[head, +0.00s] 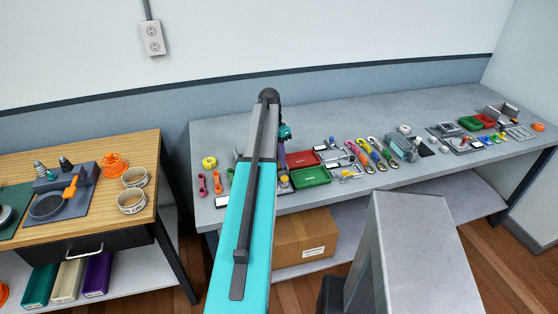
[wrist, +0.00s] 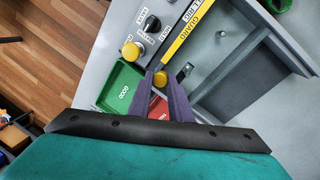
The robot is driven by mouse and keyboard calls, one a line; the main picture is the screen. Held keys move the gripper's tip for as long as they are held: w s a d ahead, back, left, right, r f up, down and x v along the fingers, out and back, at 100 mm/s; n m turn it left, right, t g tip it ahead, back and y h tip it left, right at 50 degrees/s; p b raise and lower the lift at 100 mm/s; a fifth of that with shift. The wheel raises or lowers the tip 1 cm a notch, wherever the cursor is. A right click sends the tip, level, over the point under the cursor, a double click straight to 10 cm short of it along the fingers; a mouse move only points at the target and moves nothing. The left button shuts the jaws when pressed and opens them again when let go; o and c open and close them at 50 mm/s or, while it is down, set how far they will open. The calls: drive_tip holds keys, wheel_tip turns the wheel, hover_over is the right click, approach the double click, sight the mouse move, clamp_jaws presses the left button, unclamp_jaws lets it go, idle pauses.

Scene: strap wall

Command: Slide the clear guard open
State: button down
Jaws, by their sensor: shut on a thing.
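My gripper (wrist: 160,78) shows in the wrist view with its dark purple fingers shut on a small yellow knob (wrist: 160,80) between the tips. Beside the knob, a yellow strip lettered GUARD (wrist: 188,35) runs along the edge of a grey frame (wrist: 238,78). The clear guard itself is hard to make out against the grey, so how far it is open cannot be told. In the head view my arm hides most of this fixture, and only a little of my gripper (head: 283,150) shows past the arm.
A grey panel with a black rotary knob (wrist: 152,22) and a larger yellow button (wrist: 133,50) lies left of the strip. A green tray (wrist: 121,88) and a red tray (wrist: 158,107) are close to my fingers. Many small parts stand on the grey bench (head: 420,205) to the right.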

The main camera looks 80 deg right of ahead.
drive_tip(key=shift+w+d+r+b, duration=0.15)
drive_tip(key=shift+w+d, duration=0.5)
drive_tip(key=shift+d, duration=0.85)
drive_tip(key=shift+w+d+f+b, duration=0.15)
drive_tip(key=shift+w+d, duration=0.55)
drive_tip(key=shift+d, duration=0.75)
drive_tip(key=shift+w+d+r+b, duration=0.15)
drive_tip(key=shift+w+d, duration=0.5)
drive_tip(key=shift+d, duration=0.85)
drive_tip(key=c, duration=1.6)
unclamp_jaws()
drive_tip(key=shift+d, duration=0.1)
drive_tip(key=shift+w, duration=0.1)
